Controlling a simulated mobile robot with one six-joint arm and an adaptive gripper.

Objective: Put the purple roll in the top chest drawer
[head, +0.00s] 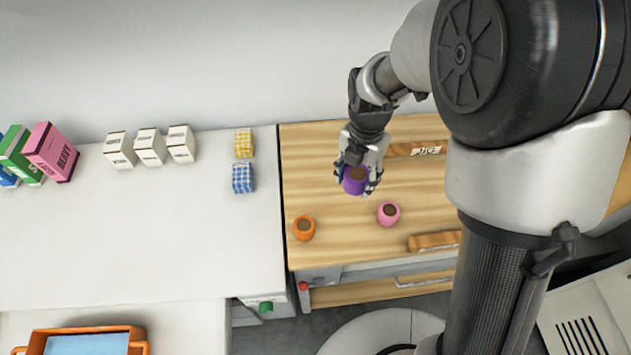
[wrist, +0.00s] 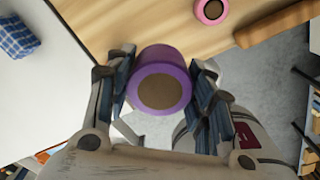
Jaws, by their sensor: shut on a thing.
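The purple roll (head: 355,185) is held between the fingers of my gripper (head: 357,175), above the wooden top in the head view. In the wrist view the purple roll (wrist: 160,57) sits between both fingers, its brown round end facing the camera. My gripper (wrist: 163,88) is shut on it. The chest (head: 400,278) is below the front edge of the wooden top, with a grey front and a bar handle. I cannot tell from this angle whether its top drawer is open, and my arm hides its right part.
An orange roll (head: 304,228) and a pink roll (head: 388,214) stand on the wooden top (head: 310,170). A wooden bar (head: 433,241) lies near its front edge. White boxes (head: 150,147), checked packs (head: 243,178) and an orange tray (head: 137,335) are to the left.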

